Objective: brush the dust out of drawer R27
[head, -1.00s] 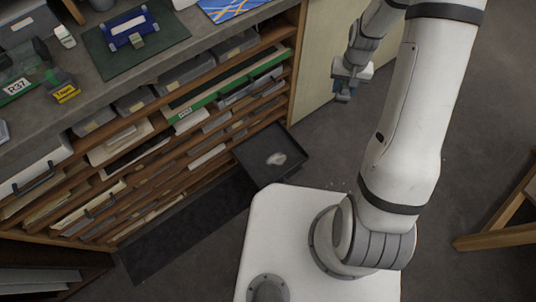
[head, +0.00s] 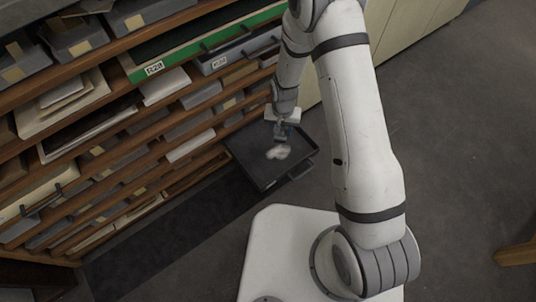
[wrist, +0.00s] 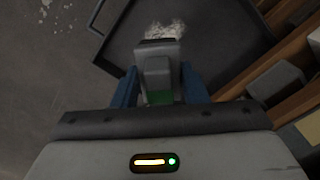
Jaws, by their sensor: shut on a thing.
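A dark, shallow drawer (head: 262,172) is pulled out low from the wooden rack; no R27 label is readable on it. A pale heap of dust (head: 278,152) lies inside it, and it also shows in the wrist view (wrist: 165,31) at the top. My gripper (head: 282,132) is over the drawer, close to the dust. In the wrist view its blue fingers (wrist: 160,88) are shut on a grey brush (wrist: 157,68) with a green part low between them. The brush head is just below the dust in the picture; whether it touches is unclear.
The rack's wooden shelves (head: 130,125) hold papers and grey trays at the left. A green-fronted drawer (head: 150,68) juts out above. A dark mat (head: 165,240) lies on the floor below the rack. Pale specks (wrist: 48,12) lie on the floor beside the drawer.

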